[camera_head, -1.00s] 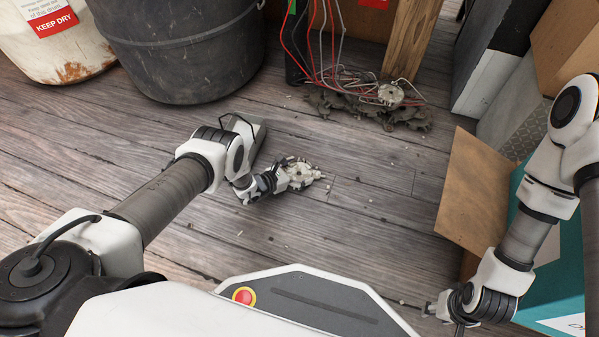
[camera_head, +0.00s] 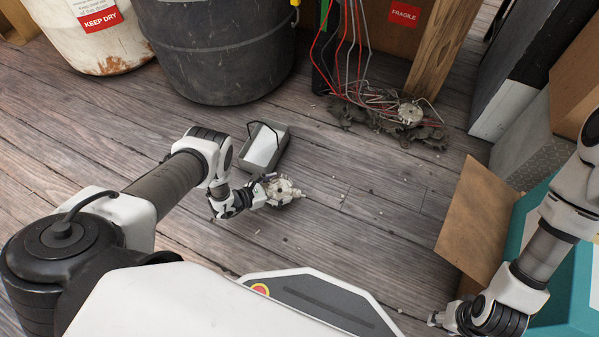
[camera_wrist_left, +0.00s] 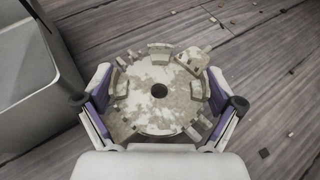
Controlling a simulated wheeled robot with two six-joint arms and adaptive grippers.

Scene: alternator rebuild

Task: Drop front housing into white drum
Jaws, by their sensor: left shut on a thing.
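My left gripper (camera_head: 262,192) is shut on the front housing (camera_head: 284,191), a round, pale, stained metal part with a central hole and lugs around its rim. In the left wrist view the front housing (camera_wrist_left: 158,88) sits between the two fingers. It is over the plank floor; I cannot tell how high. The white drum (camera_head: 98,35), with rust stains and a red "KEEP DRY" label, stands at the upper left; its top is out of view. My right gripper (camera_head: 436,319) is at the lower right, small and partly hidden, and its jaws cannot be made out.
A dark drum (camera_head: 225,55) stands right of the white drum. A grey open tray (camera_head: 281,151) lies just beyond the left gripper. A similar round part (camera_head: 410,113) rests on dark rags (camera_head: 372,122) near wires and a wooden post (camera_head: 436,50). Boxes line the right side.

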